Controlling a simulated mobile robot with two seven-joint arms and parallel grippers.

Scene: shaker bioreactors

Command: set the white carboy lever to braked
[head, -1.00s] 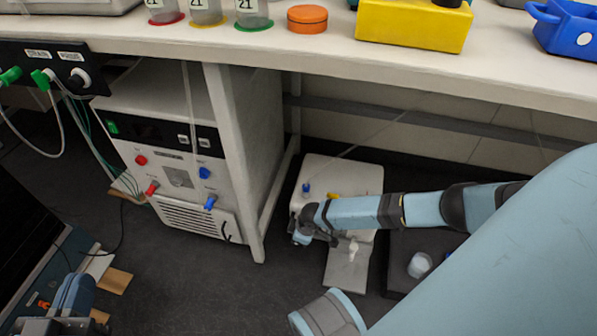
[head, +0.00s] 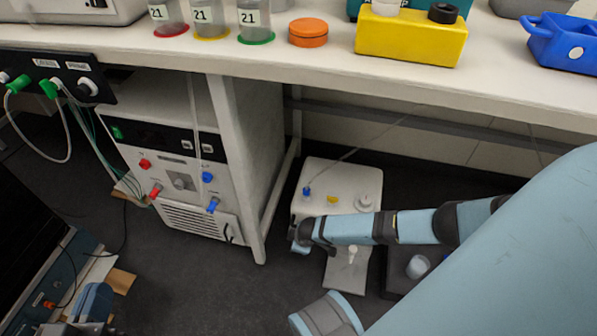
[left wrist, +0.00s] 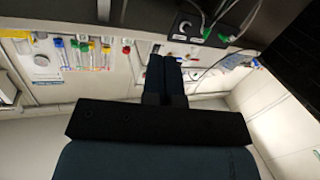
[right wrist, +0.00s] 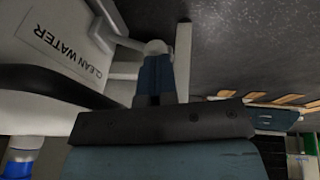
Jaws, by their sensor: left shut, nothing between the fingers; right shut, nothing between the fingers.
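The white carboy (head: 316,180) stands on the floor under the bench, with a blue fitting, a yellow patch and a white cap on top. Its side, marked "CLEAN WATER", fills the left of the right wrist view (right wrist: 75,35). A small white lever (head: 352,254) stands on the pale plate in front of it; I cannot tell its setting. My right gripper (head: 300,246) is low at the carboy's front left. Its shut fingers (right wrist: 154,80) point at a rounded white part; contact is unclear. My left gripper (head: 95,298) is shut and empty, far left of the carboy.
The bench (head: 320,70) overhangs the carboy. A white cabinet unit (head: 170,180) and bench leg (head: 245,170) stand left. A dark base with a grey knob (head: 418,266) is right of the carboy. Dark floor between the leg and carboy is clear.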

